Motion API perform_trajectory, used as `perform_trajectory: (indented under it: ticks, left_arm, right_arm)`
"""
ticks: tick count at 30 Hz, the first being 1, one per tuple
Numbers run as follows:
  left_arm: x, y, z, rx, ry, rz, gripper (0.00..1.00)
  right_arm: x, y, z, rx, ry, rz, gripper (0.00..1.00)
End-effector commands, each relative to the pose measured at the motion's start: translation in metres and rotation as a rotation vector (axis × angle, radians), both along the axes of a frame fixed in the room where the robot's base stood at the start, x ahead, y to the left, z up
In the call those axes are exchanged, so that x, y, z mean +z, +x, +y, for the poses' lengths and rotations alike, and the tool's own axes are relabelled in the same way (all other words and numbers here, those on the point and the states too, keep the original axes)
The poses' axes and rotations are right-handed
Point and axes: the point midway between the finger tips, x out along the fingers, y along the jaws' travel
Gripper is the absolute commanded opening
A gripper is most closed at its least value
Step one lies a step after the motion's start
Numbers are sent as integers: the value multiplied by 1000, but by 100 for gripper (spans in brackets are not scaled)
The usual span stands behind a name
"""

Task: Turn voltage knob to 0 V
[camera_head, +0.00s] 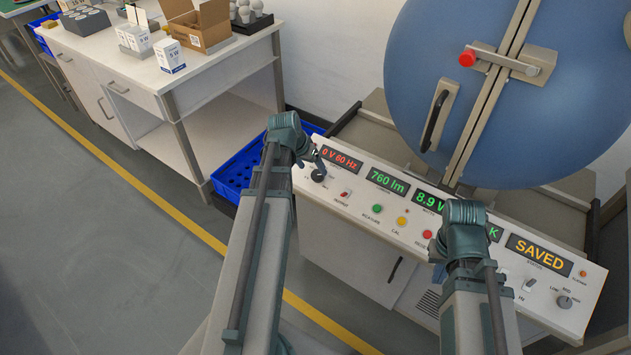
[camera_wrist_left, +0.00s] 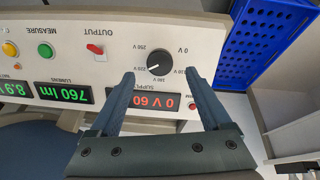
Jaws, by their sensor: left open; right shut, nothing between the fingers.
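The voltage knob (camera_wrist_left: 159,62) is a round black dial on the white control panel, with a white mark that points to the lower left in the left wrist view. A "0 V" label is at its upper right there. The knob also shows in the head view (camera_head: 318,174). My left gripper (camera_wrist_left: 160,77) is open, its fingers apart on either side of the knob's lower part, not visibly touching it. The red supply display (camera_wrist_left: 155,101) shows "0 V 60" between the fingers. My right gripper (camera_head: 464,238) is over the panel's right half, its fingertips hidden.
A red output switch (camera_wrist_left: 96,50) is beside the knob. Green, yellow and red buttons follow along the panel. The SAVED display (camera_head: 539,254) and another knob (camera_head: 564,301) are at the right. A blue crate (camera_head: 234,171) stands on the floor left of the panel. A blue round door is behind.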

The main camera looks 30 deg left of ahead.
Motion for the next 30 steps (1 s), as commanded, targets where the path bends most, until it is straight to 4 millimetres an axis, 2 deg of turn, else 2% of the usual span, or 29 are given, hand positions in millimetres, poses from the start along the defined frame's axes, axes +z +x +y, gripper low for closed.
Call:
perform_trajectory:
  ticks: [1,9,21,30]
  left_arm:
    - [-15,4,0,-1,0,0,82]
    - [-44,18,-3,0,0,0,82]
    - [-47,20,-4,0,0,0,80]
    - [-47,20,-4,1,0,0,26]
  right_arm:
    - [-15,0,0,0,0,0,0]
    - [-44,0,0,0,0,0,0]
    - [-47,0,0,0,0,0,0]
    - [-47,0,0,0,0,0,0]
